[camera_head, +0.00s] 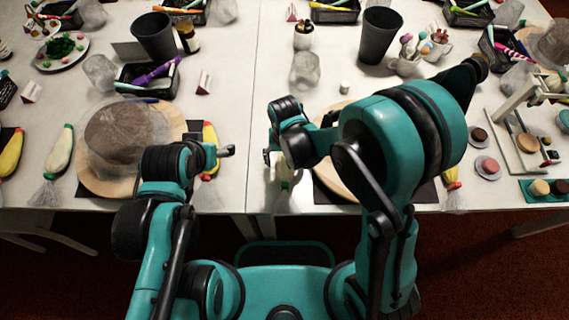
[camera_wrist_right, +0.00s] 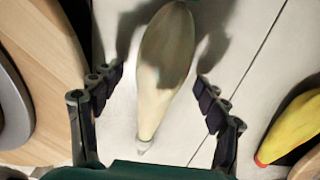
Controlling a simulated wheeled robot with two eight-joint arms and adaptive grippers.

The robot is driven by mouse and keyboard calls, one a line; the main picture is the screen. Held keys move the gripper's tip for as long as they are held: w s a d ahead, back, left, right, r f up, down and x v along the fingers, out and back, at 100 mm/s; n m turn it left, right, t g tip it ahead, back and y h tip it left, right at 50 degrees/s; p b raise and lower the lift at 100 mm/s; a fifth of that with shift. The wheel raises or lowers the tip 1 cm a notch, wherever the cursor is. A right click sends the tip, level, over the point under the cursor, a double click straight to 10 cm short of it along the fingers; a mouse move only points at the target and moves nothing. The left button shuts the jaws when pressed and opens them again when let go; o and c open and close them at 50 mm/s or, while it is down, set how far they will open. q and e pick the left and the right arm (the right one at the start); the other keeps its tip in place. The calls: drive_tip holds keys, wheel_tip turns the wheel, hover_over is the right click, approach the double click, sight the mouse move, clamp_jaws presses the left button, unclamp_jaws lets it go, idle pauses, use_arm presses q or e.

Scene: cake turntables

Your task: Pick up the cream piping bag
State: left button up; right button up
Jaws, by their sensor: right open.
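In the right wrist view, a cream piping bag (camera_wrist_right: 150,100) lies on the white table between the two fingers of my right gripper (camera_wrist_right: 158,78). The fingers are spread, with a gap on each side of the bag. In the head view, this bag (camera_head: 284,178) is mostly hidden under my right gripper (camera_head: 272,156). Another cream bag with a green end (camera_head: 56,158) lies at the far left. My left gripper (camera_head: 229,151) is over the table beside the left turntable; its jaw state is unclear.
A wooden turntable (camera_head: 95,183) with a covered brown cake (camera_head: 118,138) stands at left. Another wooden board (camera_head: 335,180) is partly under my right arm. A yellow bag with a red tip (camera_wrist_right: 296,128) lies nearby. Dark cups (camera_head: 378,36) and trays stand farther back.

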drive_tip(key=shift+r, duration=0.1)
drive_tip(key=c, duration=0.8)
drive_tip(key=shift+c, duration=0.2)
drive_tip(key=shift+r, duration=0.1)
drive_tip(key=shift+r, duration=0.25)
wheel_tip(320, 180, up, 4)
drive_tip(key=p, duration=0.2)
drive_tip(key=shift+p, duration=0.3)
drive_tip(key=w+d+r+p, duration=0.3)
drive_tip(key=w+d+r, duration=0.2)
drive_tip(key=d, duration=0.5)
drive_tip(key=shift+w+d+r, duration=0.15)
drive_tip(key=shift+w+r, duration=0.15)
drive_tip(key=shift+r, duration=0.4)
